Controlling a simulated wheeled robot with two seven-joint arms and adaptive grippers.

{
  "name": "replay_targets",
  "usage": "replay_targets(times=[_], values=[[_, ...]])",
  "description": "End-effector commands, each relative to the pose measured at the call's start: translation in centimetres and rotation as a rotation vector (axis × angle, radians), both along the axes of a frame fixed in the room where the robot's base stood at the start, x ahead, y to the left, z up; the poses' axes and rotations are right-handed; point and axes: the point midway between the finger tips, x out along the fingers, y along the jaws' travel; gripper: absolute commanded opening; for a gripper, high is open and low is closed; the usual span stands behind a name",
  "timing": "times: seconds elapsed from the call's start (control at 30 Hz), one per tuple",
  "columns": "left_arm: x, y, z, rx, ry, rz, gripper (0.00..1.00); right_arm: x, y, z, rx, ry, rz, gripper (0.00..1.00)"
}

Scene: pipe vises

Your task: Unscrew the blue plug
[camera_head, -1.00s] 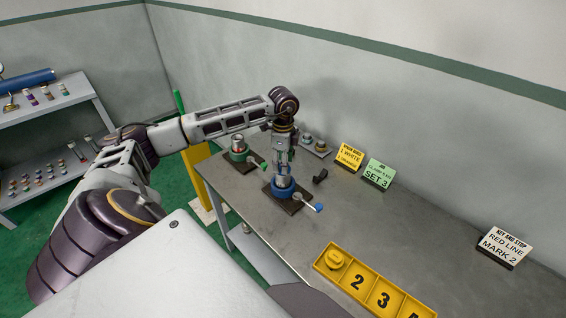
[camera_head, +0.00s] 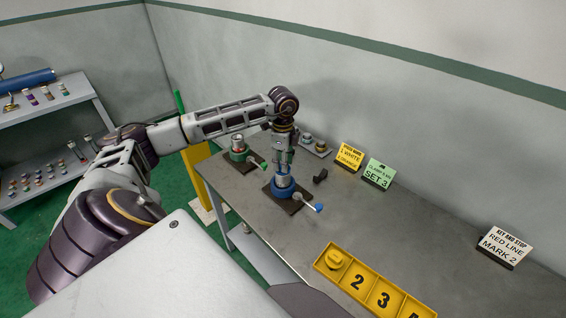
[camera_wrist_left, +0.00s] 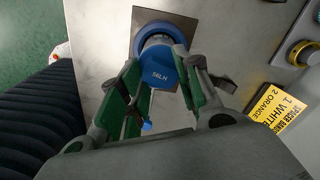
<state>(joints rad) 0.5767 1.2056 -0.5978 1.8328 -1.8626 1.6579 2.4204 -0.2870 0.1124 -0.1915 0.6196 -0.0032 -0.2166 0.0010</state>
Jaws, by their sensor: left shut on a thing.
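The blue plug (camera_wrist_left: 158,68), marked with what looks like "56LH", sits between the fingers of my left gripper (camera_wrist_left: 160,80) in the left wrist view. The gripper is shut on it. Behind the plug is the blue pipe vise (camera_wrist_left: 140,38) on its dark base plate. In the head view my left gripper (camera_head: 283,165) points straight down over the blue vise (camera_head: 283,188), at the top of the upright pipe. The fingers largely hide the plug there. The vise's handle with a blue end (camera_head: 318,208) sticks out to the right. My right gripper is not in view.
A green vise (camera_head: 238,155) with a pipe stands to the left. Small ringed parts on a plate (camera_head: 318,148), a black object (camera_head: 320,176) and sign cards (camera_head: 378,175) are behind. A yellow numbered tray (camera_head: 375,290) lies in front. The table's right middle is clear.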

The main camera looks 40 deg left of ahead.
Motion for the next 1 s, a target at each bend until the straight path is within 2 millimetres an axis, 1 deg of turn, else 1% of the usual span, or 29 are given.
replay_targets(times=[1.0], values=[[-0.01,0.01,0.0,0.0,0.0,-0.573,0.04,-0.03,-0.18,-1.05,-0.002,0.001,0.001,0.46]])
